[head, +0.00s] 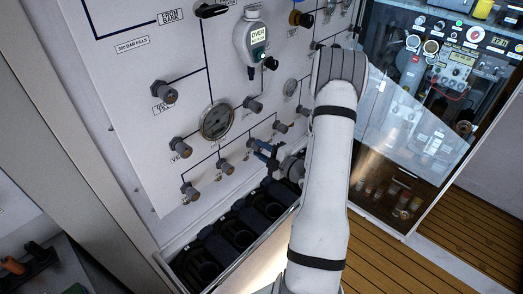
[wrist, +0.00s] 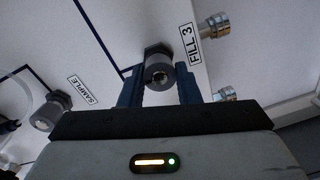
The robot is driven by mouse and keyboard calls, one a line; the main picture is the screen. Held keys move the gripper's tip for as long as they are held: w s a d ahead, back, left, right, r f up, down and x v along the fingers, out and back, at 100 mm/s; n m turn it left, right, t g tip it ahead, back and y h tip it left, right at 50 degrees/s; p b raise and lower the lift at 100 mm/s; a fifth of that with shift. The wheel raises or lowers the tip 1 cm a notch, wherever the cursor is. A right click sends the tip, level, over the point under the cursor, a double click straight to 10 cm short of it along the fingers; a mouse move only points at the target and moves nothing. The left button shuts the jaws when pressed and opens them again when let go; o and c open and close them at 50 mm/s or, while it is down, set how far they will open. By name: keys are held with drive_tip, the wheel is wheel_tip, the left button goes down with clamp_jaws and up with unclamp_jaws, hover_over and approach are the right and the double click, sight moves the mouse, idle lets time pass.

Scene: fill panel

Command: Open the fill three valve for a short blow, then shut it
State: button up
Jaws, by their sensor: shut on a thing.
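The fill three valve (wrist: 160,73) is a grey round knob on a dark hex collar, beside the FILL 3 label (wrist: 190,43) in the wrist view. My gripper (wrist: 160,92) has one blue finger on each side of this knob and is shut on it. In the head view my gripper (head: 265,151) is at the lower part of the white panel (head: 120,90), and it largely hides the knob there. I cannot tell from the knob how far it is turned.
A SAMPLE knob (wrist: 48,112) and metal fittings (wrist: 215,29) flank the valve. Other grey knobs (head: 224,166) and a gauge (head: 216,121) are close by. An open bin with dark cylinders (head: 240,236) lies below. A glass-fronted cabinet (head: 405,150) stands right.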

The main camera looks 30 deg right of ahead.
drive_tip(key=o, duration=1)
drive_tip(key=shift+c, duration=0.2)
drive_tip(key=b+v, duration=0.2)
drive_tip(key=v, duration=0.5)
drive_tip(key=shift+s, duration=0.35)
drive_tip(key=shift+d, duration=0.15)
